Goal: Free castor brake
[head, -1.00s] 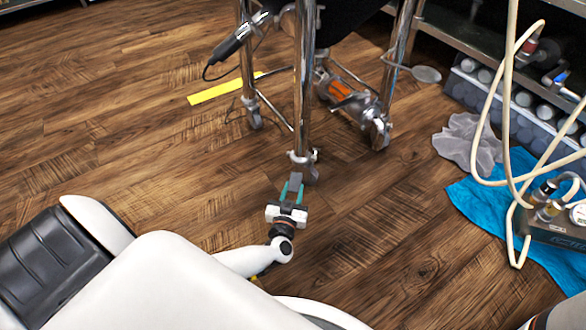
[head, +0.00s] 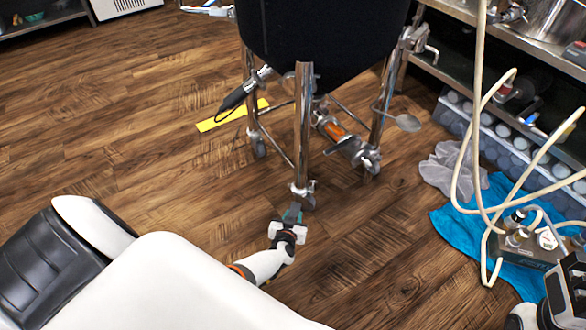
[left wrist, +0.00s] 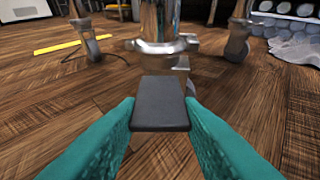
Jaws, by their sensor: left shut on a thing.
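The near castor (head: 308,200) is at the foot of the vessel's front steel leg (head: 302,130). Its brake tab is a dark grey flat plate (left wrist: 160,103), in the middle of the left wrist view. My left gripper (head: 293,213) is at this castor, its teal fingers on either side of the tab and shut on it. In the left wrist view the castor is partly hidden behind the tab. Whether the brake is pressed or raised I cannot tell. A black and white part of my right arm (head: 568,290) is at the lower right edge; its jaws cannot be made out.
The black-jacketed vessel (head: 320,35) stands over the castors. A yellow strip (head: 232,115) lies on the wood floor. At right are a blue cloth (head: 460,235), a grey cloth (head: 440,170), pale hoses (head: 472,150) and a pump box (head: 525,242). Floor at left is clear.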

